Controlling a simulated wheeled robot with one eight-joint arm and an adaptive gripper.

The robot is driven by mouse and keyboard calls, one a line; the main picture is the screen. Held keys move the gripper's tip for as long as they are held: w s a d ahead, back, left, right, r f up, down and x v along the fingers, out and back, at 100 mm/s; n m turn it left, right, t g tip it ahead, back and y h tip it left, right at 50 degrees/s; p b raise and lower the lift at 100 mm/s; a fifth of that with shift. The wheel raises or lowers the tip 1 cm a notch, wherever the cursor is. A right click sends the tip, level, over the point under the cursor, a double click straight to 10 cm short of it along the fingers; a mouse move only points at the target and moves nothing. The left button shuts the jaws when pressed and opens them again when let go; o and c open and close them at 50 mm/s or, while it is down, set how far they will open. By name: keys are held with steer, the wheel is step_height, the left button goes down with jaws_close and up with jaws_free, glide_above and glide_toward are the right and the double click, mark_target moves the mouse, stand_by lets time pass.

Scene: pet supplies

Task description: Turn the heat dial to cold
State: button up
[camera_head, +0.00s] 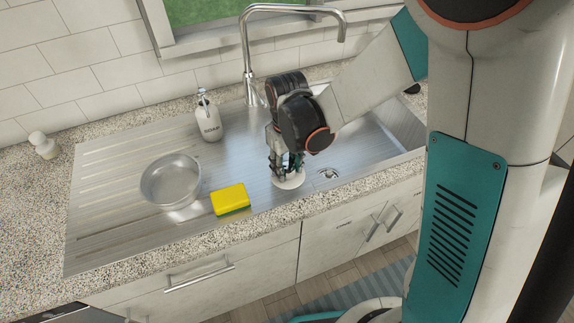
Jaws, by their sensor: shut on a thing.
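A white round piece (289,183), which looks like the heat dial, sits at the front edge of the steel sink unit, right of the yellow sponge. My gripper (287,171) points down onto it from above, with its fingers closed on its raised middle. The fingers cover most of that middle, so the dial's pointer and setting cannot be read. My arm comes in from the upper right.
A yellow sponge (230,198) and a metal bowl (171,181) lie on the drainboard to the left. A soap bottle (208,118) stands behind them. The tall faucet (248,60) rises behind my gripper. A small metal fitting (328,174) is just right of the dial.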

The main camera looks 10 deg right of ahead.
mark_target(287, 166)
steer(key=shift+n, duration=0.3)
steer(key=o, duration=1)
steer(key=shift+o, duration=0.2)
steer(key=shift+r, duration=3.8)
